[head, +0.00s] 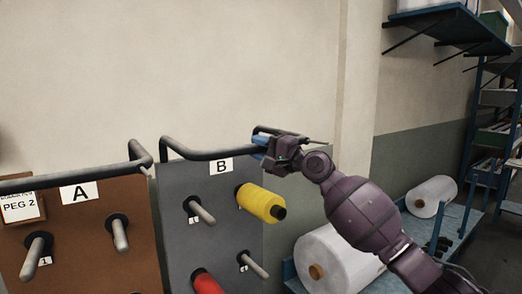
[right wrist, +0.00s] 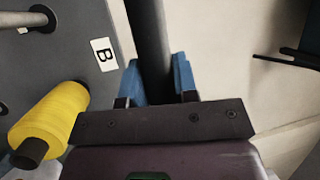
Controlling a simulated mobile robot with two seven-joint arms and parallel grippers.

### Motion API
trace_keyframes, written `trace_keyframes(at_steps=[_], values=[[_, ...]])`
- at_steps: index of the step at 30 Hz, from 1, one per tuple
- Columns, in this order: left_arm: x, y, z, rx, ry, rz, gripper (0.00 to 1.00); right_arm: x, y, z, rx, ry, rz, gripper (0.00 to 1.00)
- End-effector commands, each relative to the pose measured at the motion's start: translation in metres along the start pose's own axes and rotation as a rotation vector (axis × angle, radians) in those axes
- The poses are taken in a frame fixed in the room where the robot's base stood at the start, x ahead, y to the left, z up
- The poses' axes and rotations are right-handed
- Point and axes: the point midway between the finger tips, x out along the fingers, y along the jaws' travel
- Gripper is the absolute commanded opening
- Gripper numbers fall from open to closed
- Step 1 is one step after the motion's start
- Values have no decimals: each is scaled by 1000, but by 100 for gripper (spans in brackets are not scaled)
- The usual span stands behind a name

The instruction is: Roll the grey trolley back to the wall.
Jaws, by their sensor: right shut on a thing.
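The grey trolley (head: 222,240), marked B, stands in the lower middle of the head view in front of the pale wall (head: 240,65). A dark handle bar (head: 200,154) runs along its top. My right gripper (head: 264,143) is at the right end of this bar. In the right wrist view the blue fingers of the gripper (right wrist: 158,80) are on both sides of the handle bar (right wrist: 149,40), shut on it. The trolley carries a yellow spool (head: 258,202) and a red spool (head: 206,283) on pegs. Its lower part and wheels are out of view. My left gripper is not in view.
A brown trolley (head: 85,235) marked A stands close on the left, with a PEG 2 card (head: 20,207). On the right, white rolls (head: 345,268) lie on a blue rack (head: 452,222) behind my right arm. A blue shelf (head: 450,28) hangs at upper right.

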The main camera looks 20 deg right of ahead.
Motion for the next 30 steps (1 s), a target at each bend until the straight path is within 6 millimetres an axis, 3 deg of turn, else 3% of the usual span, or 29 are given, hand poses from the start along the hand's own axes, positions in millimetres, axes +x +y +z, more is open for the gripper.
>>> trace_keyframes(at_steps=[2,3,7,19,30], values=[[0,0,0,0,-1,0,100,-1,3,0,2,-1,6,0],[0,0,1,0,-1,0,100,-1,3,0,2,-1,6,32],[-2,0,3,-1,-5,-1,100,-1,3,0,2,-1,5,52],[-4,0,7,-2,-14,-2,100,-8,2,0,1,-1,3,53],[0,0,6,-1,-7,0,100,-70,3,0,1,1,4,53]])
